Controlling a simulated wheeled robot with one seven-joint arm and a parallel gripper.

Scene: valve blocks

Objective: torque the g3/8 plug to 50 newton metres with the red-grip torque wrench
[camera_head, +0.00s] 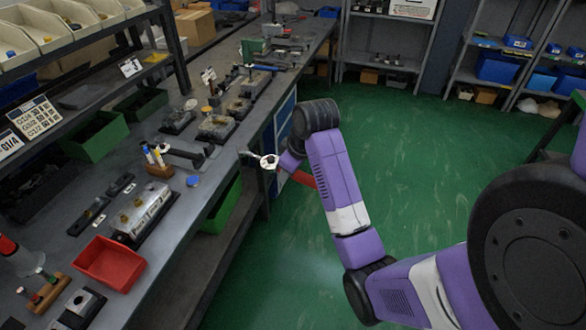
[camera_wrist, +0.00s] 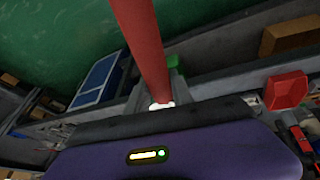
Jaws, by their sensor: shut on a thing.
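My gripper (camera_head: 284,162) is off the bench's right edge, over the green floor, shut on the red-grip torque wrench. The wrench's red grip (camera_head: 303,179) shows partly behind my arm, and its pale head (camera_head: 267,162) points left toward the bench. In the wrist view the red grip (camera_wrist: 146,45) runs up from between the jaws, which are mostly hidden. A silver valve block (camera_head: 146,211) sits on a dark base on the near bench. Several smaller valve blocks (camera_head: 217,127) stand farther along. I cannot tell which plug is the G3/8.
The bench (camera_head: 212,178) also holds a red tray (camera_head: 109,262), a pen holder (camera_head: 159,168), a dark fixture (camera_head: 187,152) and a green bin (camera_head: 92,136). A shelf rack overhangs its left side. The green floor (camera_head: 420,150) right of the bench is clear.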

